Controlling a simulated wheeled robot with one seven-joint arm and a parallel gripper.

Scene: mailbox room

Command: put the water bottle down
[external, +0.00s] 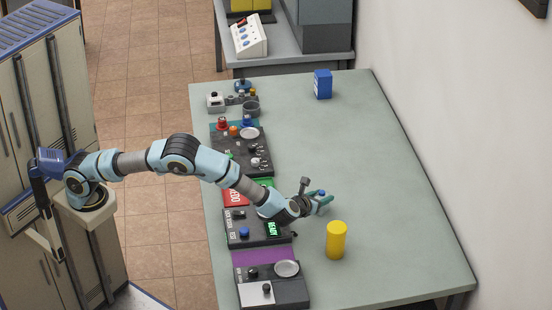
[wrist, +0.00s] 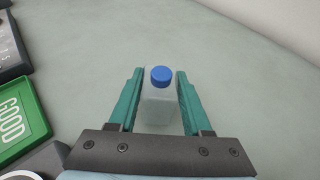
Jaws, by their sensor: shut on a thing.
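The water bottle (wrist: 159,104) is clear with a blue cap and stands between the two teal fingers of my gripper (wrist: 160,100) in the wrist view. My gripper is shut on it. In the external view my gripper (external: 320,201) is over the green-grey table (external: 370,150), to the right of the row of panels. The bottle looks upright. I cannot tell whether its base touches the table.
A yellow cylinder (external: 336,240) stands on the table a little in front and to the right of my gripper. A blue box (external: 323,84) stands at the far end. Black panels (external: 258,229) line the left edge, with a green tray (wrist: 18,118) nearby. The table's right side is clear.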

